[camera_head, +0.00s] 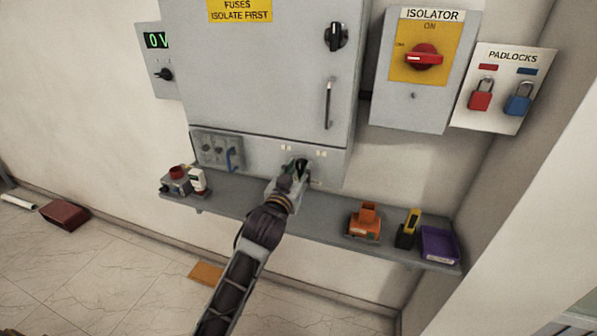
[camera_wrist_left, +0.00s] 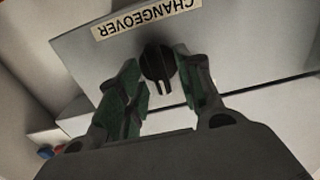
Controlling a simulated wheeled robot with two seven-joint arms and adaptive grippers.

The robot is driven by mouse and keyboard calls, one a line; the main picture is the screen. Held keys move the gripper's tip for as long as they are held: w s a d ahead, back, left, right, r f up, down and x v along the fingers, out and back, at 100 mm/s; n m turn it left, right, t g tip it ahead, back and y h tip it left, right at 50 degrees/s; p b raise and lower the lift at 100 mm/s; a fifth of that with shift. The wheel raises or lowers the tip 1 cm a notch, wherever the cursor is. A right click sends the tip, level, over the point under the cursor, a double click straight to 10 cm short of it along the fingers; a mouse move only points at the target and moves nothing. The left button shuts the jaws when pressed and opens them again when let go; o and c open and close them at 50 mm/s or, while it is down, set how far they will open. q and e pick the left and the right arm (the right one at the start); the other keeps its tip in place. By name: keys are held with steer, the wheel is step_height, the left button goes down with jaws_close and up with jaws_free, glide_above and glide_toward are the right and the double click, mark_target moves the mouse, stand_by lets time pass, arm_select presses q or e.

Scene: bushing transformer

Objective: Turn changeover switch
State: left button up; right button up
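The changeover switch is a black rotary knob (camera_wrist_left: 158,65) on a grey panel, under a label reading CHANGEOVER (camera_wrist_left: 145,18) that appears upside down in the left wrist view. My left gripper (camera_wrist_left: 162,72) is open, with one green-padded finger on each side of the knob. Whether either pad touches the knob I cannot tell. In the head view my left gripper (camera_head: 297,168) is at the lower panel of the grey cabinet (camera_head: 265,70), just above the shelf, and largely hides the knob. My right gripper is not in view.
A grey shelf (camera_head: 330,217) runs below the cabinet. It holds an orange device (camera_head: 365,222), a yellow-black tester (camera_head: 408,229), a purple box (camera_head: 438,244) and small items at left. An isolator box (camera_head: 425,100) and padlock board (camera_head: 505,65) hang at right.

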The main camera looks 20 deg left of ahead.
arm_select(q)
steer(key=shift+c, duration=0.4)
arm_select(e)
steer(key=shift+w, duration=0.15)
arm_select(q)
jaws_close()
